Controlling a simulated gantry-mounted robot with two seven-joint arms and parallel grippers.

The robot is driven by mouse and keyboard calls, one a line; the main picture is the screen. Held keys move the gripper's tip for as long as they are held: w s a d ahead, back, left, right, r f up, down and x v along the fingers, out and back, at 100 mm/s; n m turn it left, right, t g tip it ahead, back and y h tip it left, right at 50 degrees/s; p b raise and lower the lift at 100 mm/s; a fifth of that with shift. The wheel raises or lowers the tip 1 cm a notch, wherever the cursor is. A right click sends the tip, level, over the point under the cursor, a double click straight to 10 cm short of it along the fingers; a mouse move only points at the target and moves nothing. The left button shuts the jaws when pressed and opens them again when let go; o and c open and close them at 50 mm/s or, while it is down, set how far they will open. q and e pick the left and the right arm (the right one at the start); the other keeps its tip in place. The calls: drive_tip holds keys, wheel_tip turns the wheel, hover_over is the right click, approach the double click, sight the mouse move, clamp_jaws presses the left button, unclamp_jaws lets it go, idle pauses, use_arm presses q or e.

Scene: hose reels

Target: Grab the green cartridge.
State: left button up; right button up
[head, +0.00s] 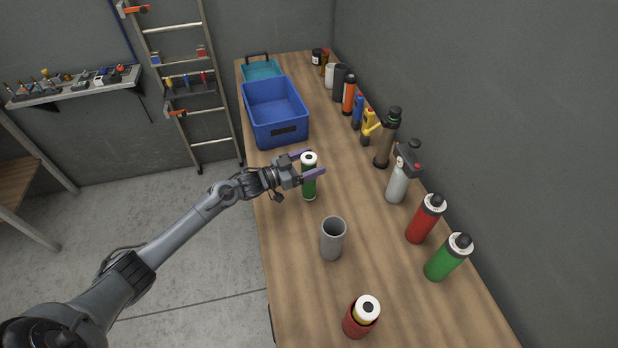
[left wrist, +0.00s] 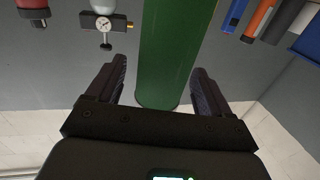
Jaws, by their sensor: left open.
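The green cartridge (head: 309,185) with a white top stands upright on the wooden workbench in the head view. My left gripper (head: 314,164) is open, with its purple fingers on either side of the cartridge near its upper part. In the left wrist view the green cartridge (left wrist: 168,50) fills the space between the two dark fingers (left wrist: 160,85). Gaps show beside it, so the fingers do not look closed on it. My right gripper is not in view.
A grey cup (head: 332,240) and a red canister (head: 361,317) stand nearer on the bench. A blue crate (head: 275,112) is behind the cartridge. Several bottles, including a green bottle (head: 447,258) and red bottle (head: 425,220), line the wall side. A ladder (head: 185,75) leans at the back.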

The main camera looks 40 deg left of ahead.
use_arm(q)
drive_tip(key=shift+x, duration=0.8)
drive_tip(key=c, duration=1.4)
drive_tip(key=shift+c, duration=0.2)
drive_tip(key=shift+r, duration=0.1)
